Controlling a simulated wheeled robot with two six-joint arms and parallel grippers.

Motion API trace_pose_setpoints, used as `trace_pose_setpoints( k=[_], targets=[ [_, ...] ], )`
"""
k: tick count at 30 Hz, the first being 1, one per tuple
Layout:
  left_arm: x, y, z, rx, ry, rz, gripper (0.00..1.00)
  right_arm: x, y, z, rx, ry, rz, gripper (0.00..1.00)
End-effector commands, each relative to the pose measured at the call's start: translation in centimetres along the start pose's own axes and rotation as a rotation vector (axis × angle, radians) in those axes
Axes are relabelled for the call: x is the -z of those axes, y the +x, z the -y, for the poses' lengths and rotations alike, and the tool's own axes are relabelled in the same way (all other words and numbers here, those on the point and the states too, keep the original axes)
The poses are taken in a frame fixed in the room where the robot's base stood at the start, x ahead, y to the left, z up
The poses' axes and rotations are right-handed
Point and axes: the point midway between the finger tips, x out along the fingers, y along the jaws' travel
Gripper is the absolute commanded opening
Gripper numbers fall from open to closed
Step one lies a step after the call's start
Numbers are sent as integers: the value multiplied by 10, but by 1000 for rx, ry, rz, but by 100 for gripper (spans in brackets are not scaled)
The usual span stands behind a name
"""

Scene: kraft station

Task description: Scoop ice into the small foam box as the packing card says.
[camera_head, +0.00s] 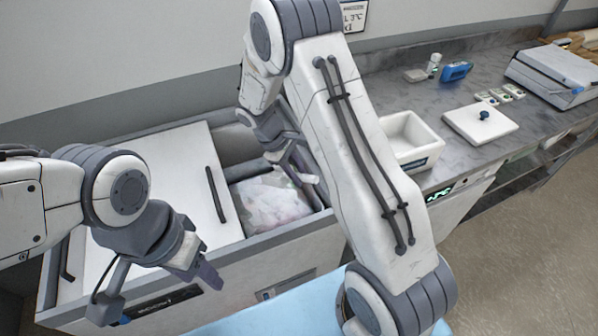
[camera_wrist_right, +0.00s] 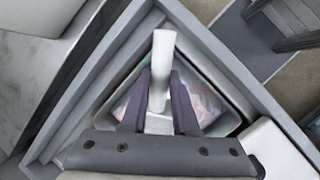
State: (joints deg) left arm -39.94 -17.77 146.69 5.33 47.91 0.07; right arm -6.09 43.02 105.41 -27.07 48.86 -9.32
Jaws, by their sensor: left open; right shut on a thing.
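The small foam box (camera_head: 408,138) is white, open-topped, and stands on the counter right of the ice bin; my right arm partly hides it. Its apparent lid (camera_head: 482,125), with a blue knob, lies apart on the counter. Pale ice (camera_head: 268,203) shows in the open half of the bin. My right gripper (camera_head: 298,172) is over the ice, shut on a white scoop handle; in the right wrist view the handle (camera_wrist_right: 161,65) stands between the fingers (camera_wrist_right: 160,100). The scoop's bowl is mostly hidden. My left gripper (camera_head: 205,275) is open and empty before the bin's front.
A white bin cover (camera_head: 165,175) with a dark handle spans the left part of the bin (camera_head: 285,238). A partly hidden wall sign (camera_head: 354,15) is unreadable. A blue device (camera_head: 456,72), small vial items and a grey case (camera_head: 555,75) sit on the rear counter.

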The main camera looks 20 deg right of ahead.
Motion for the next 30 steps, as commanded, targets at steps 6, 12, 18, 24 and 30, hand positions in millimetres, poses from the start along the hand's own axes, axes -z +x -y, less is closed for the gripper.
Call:
trace_pose_setpoints(
  k=[6, 12, 18, 24, 30],
  targets=[
    [-1, 15, 1, 0, 1, 0, 50, 10, 18, 3, 0, -4, 30, 0],
    [-1, 26, 2, 0, 1, 0, 50, 19, 31, 5, 0, -9, 57, 0],
    [-2, 37, 3, 0, 2, 0, 50, 28, 44, 8, 0, -15, 84, 0],
    [-2, 49, 4, 0, 2, 0, 50, 37, 57, 11, 1, -21, 111, 0],
    [-3, 61, 4, 0, 2, 0, 50, 46, 70, 13, 1, -26, 137, 0]
  ],
)
